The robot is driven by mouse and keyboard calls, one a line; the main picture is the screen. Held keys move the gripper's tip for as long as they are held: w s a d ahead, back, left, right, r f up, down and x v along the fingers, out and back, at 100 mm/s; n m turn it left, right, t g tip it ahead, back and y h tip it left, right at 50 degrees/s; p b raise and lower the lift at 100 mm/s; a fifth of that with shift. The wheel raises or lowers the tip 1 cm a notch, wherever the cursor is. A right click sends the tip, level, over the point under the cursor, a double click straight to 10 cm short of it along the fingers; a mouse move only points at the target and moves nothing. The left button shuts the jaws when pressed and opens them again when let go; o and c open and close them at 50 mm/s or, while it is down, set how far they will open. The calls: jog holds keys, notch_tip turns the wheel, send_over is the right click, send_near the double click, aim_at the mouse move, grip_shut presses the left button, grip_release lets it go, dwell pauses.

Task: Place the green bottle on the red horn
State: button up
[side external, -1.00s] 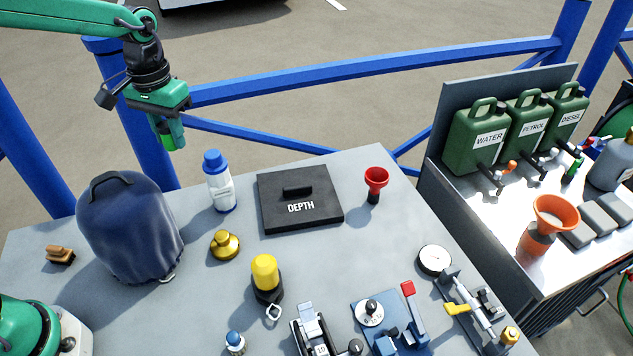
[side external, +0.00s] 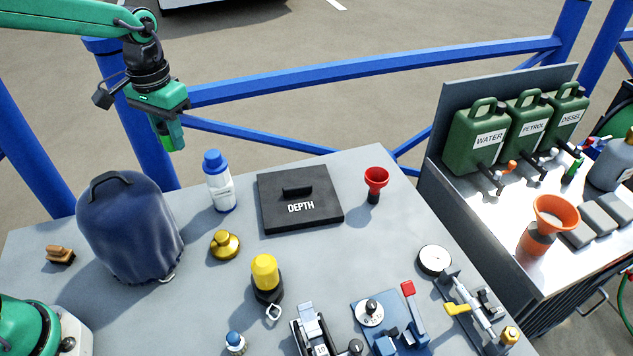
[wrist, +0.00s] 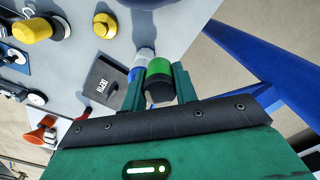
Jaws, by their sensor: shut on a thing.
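My gripper (side external: 168,136) hangs high at the upper left in the side external view, above and behind the far edge of the grey table. It is shut on the green bottle (wrist: 158,70), which sits between the two fingers in the wrist view and has a dark end. In the side external view only a bright green bit of the bottle (side external: 164,143) shows; the rest is hidden by the fingers. The red horn (side external: 376,181) stands upright at the table's far right, its wide red mouth up on a dark base. Bottle and horn are far apart.
A blue-capped white bottle (side external: 219,182) and a dark blue covered bulky thing (side external: 130,228) stand below my gripper. A black DEPTH box (side external: 300,215) lies left of the horn. A brass piece (side external: 225,245) and yellow-topped item (side external: 265,275) stand nearer. Blue rails (side external: 370,72) run behind.

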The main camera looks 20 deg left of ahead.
jog(key=s+d+f+m, duration=0.25)
jog(key=s+d, duration=0.65)
jog(key=d, duration=0.5)
jog(key=s+d+f, duration=0.2)
jog(key=s+d, duration=0.1)
jog(key=s, duration=0.3)
jog(key=s+d+f, duration=0.2)
jog(key=s+d, duration=0.2)
jog(key=s, duration=0.3)
jog(key=shift+f+m, duration=0.3)
jog(key=shift+m, duration=0.15)
send_over(223, 280)
notch_tip(223, 280, down, 7)
jog(key=shift+a, duration=0.1)
jog(key=shift+f, duration=2.05)
jog(key=shift+f, duration=0.15)
jog(key=o, duration=1.1)
jog(key=shift+c, duration=0.2)
